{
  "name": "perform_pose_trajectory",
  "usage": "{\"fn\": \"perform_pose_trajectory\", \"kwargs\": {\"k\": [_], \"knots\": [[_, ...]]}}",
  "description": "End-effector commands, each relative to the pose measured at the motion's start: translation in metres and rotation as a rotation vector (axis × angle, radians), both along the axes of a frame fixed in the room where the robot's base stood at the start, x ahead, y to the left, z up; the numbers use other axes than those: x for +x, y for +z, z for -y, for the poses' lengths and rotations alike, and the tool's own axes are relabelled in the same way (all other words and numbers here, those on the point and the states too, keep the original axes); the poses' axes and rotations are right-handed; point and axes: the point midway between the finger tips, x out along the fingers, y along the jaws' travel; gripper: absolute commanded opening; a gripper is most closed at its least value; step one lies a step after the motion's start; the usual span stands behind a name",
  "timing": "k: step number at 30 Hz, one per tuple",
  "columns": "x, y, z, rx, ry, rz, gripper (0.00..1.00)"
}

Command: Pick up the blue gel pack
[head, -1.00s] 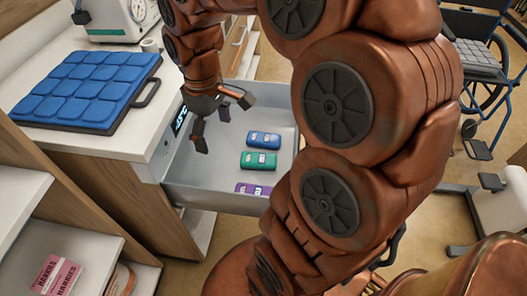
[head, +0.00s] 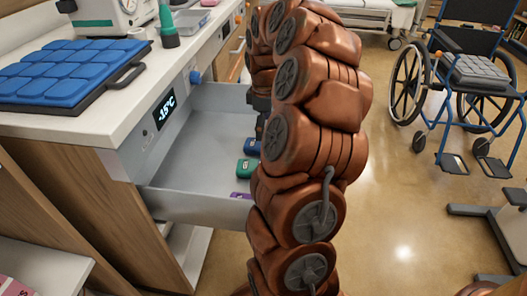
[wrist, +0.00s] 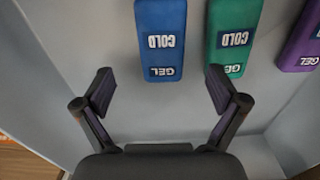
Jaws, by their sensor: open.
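The blue gel pack (wrist: 161,38) lies flat on the drawer floor, marked COLD GEL, in the wrist view ahead of and between my fingertips. In the head view a part of the blue pack (head: 252,146) shows beside my arm. My gripper (wrist: 160,92) is open and empty, its fingers apart, short of the pack in the picture. The green gel pack (wrist: 232,35) lies just right of the blue one, beyond my right finger. In the head view my arm hides most of the gripper. The open drawer (head: 190,205) holds the packs.
A purple gel pack (wrist: 301,40) lies right of the green one. The drawer's walls stand around the packs. A blue padded mat (head: 70,70) lies on the counter above. A wheelchair (head: 470,85) stands at the right on open floor.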

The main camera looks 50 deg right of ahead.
Motion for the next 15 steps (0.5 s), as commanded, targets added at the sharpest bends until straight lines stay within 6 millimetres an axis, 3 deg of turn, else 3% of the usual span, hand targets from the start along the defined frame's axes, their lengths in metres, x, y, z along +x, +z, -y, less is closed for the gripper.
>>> {"fn": "perform_pose_trajectory", "kwargs": {"k": [8, 15], "knots": [[-0.001, -0.022, -0.001, 0.002, 0.0, -0.001, 0.96], [-0.001, -0.054, -0.003, 0.001, -0.001, 0.0, 0.96]]}}
